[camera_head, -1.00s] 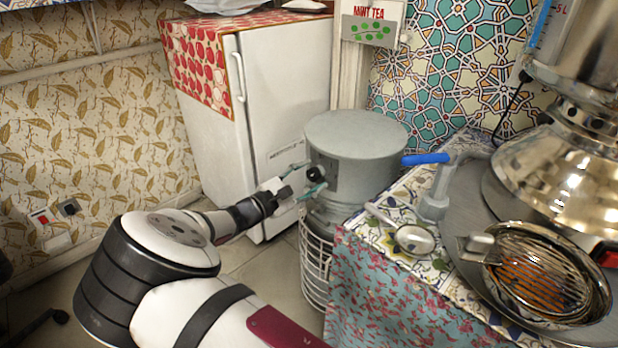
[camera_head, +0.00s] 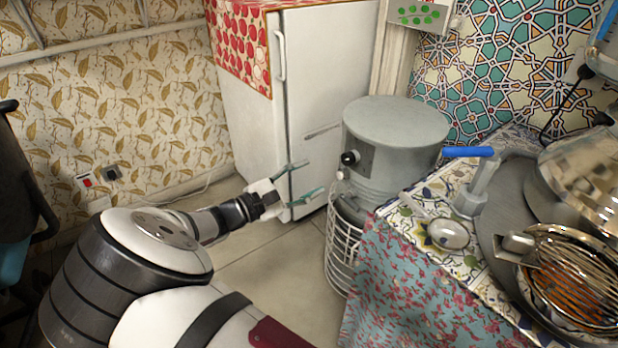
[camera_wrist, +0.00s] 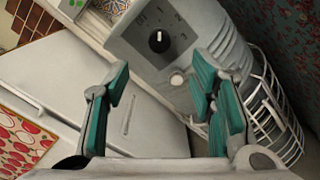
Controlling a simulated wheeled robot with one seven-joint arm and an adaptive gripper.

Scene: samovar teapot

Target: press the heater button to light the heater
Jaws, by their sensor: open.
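The heater (camera_head: 395,135) is a grey cylinder with a flat top, standing beside the tiled table in the head view. Its black knob (camera_head: 350,158) faces my arm, with a small pale round button (camera_head: 341,174) below it. In the wrist view the heater panel shows the dial knob (camera_wrist: 159,41) with numbers and the whitish button (camera_wrist: 176,79) beneath it. My gripper (camera_head: 306,181) is open and empty, its teal fingers apart, to the left of the heater and clear of it. In the wrist view the fingers (camera_wrist: 163,107) frame the space before the panel.
A white fridge (camera_head: 325,85) with a red-patterned cover stands behind my gripper. A white wire basket (camera_head: 343,250) is under the heater. Floor is free at centre.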

